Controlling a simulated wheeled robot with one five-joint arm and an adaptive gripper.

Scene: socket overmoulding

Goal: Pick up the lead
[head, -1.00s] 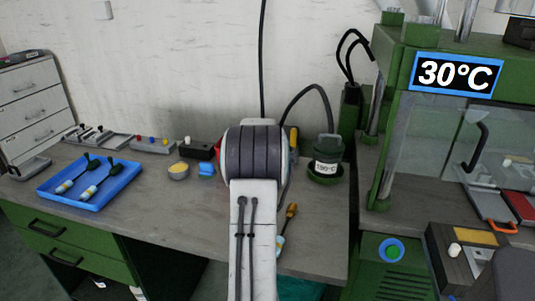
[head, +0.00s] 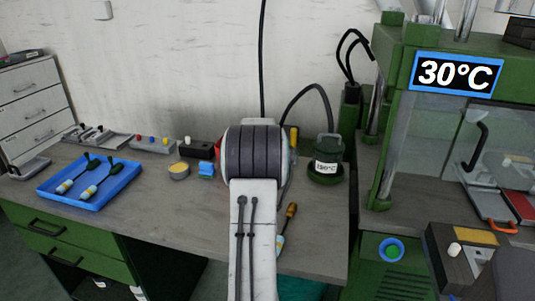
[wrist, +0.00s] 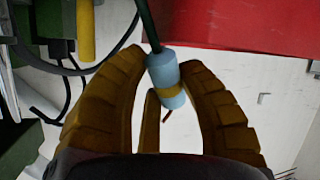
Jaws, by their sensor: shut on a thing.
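The lead (wrist: 162,70) shows in the wrist view as a light blue cylindrical plug with a yellow band, a dark green cable at its upper end and a thin copper-coloured tip below. My gripper (wrist: 167,64), with brown ribbed fingers, is shut around the plug.
The grey bench (head: 170,225) has free room at its front left. A dark green pot (head: 327,160) stands right of my arm. A green press (head: 395,130) with a 30°C display stands at right.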

